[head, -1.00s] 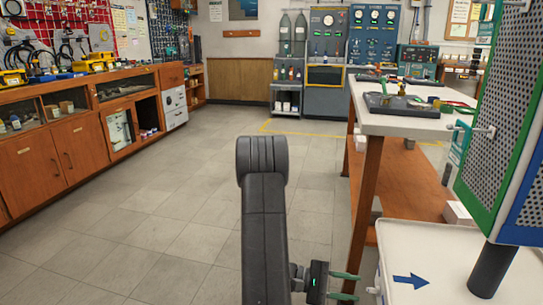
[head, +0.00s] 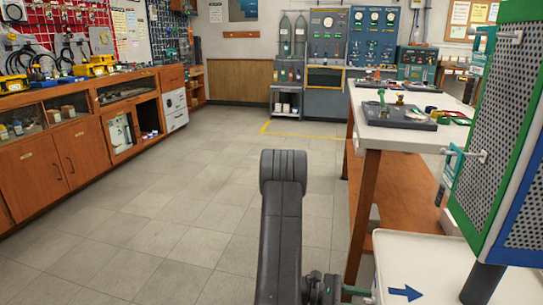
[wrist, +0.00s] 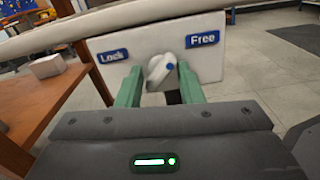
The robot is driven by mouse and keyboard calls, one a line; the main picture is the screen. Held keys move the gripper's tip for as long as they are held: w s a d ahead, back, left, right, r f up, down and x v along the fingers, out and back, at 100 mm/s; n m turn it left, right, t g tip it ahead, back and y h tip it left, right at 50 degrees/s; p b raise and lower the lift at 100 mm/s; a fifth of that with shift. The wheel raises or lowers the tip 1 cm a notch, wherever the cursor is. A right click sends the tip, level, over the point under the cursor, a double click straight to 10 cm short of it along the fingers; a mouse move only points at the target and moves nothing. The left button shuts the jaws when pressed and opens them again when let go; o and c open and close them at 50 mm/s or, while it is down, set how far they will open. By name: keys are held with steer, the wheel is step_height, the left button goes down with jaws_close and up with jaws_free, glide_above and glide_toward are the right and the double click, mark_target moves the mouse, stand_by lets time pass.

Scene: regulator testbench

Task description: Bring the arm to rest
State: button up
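My arm reaches forward in the head view. My gripper (head: 358,292) is low at the right, beside the white cart with a blue arrow (head: 404,293), and is partly cut off by the lower edge. In the wrist view its two green fingers (wrist: 159,80) stand apart. A white lever knob (wrist: 160,70) with a blue dot shows between and beyond the fingertips, on a white panel (wrist: 213,62) marked "Lock" on the left and "Free" on the right. The knob is tilted, with its blue end to the upper right. Contact with the fingers cannot be told.
A workbench (head: 385,135) with a white top and parts stands on the right. A perforated green and blue panel (head: 500,140) rises over the cart. Wooden cabinets (head: 60,165) line the left wall. The tiled floor (head: 190,190) between is clear.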

steer(key=shift+n+p, duration=0.4)
steer(key=shift+n, duration=0.5)
